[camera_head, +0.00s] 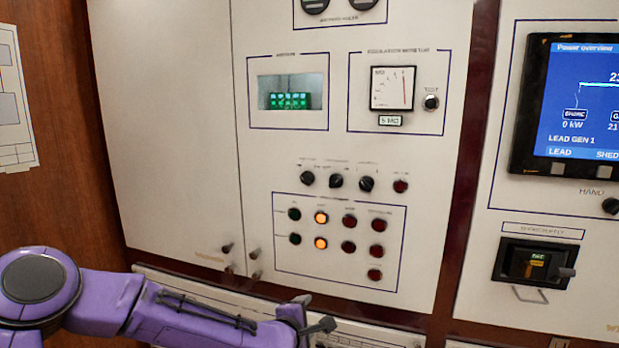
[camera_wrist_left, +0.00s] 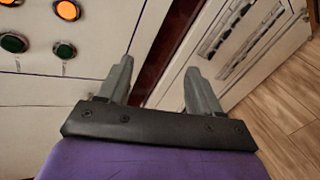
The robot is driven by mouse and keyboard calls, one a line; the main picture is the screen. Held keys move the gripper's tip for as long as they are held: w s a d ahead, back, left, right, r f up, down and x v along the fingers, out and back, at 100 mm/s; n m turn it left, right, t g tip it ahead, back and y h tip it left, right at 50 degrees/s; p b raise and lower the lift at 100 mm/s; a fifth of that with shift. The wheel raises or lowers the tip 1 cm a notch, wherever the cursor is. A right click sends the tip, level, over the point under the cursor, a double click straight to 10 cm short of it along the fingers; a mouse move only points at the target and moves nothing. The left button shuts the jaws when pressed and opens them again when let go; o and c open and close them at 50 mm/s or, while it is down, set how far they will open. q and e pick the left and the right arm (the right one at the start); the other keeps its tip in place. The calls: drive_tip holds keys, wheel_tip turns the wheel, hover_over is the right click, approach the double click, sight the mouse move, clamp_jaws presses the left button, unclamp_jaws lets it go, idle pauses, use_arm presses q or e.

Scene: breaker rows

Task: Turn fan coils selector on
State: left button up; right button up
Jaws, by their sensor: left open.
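Several black selector knobs show on the white panel in the head view: a left knob (camera_head: 307,178), a middle knob (camera_head: 336,181) and a right knob (camera_head: 366,183) in one row. Their labels are too small to read, so I cannot tell which is the fan coils selector. My left gripper (camera_head: 313,314) is at the lower middle, below the panel's lamp block and well below the knobs. In the left wrist view, its two grey fingers (camera_wrist_left: 160,68) are apart with nothing between them. My right gripper is not in view.
Below the knobs are lit orange lamps (camera_head: 321,218) and several dark red and green buttons, also partly in the left wrist view (camera_wrist_left: 66,50). A red button (camera_head: 400,186) sits right of the knobs. A blue screen (camera_head: 585,100) and a black breaker handle (camera_head: 535,264) are at right.

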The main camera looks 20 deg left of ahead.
use_arm(q)
drive_tip(key=w+a+r+n+t, duration=0.2)
drive_tip(key=w+r+n, duration=0.1)
drive_tip(key=r, duration=1)
drive_tip(key=n+t, duration=0.3)
approach(305, 181)
drive_tip(key=w+p, duration=0.1)
drive_tip(key=w, duration=0.1)
drive_tip(key=w+p, duration=0.2)
drive_tip(key=w, duration=0.1)
drive_tip(key=w+p, duration=0.2)
drive_tip(key=shift+w+d+r, duration=0.15)
drive_tip(key=shift+w+r, duration=0.05)
drive_tip(key=shift+r, duration=0.1)
drive_tip(key=shift+w+f+p, duration=0.15)
drive_tip(key=shift+w+p, duration=0.2)
drive_tip(key=shift+w, duration=0.25)
drive_tip(key=shift+c, duration=0.3)
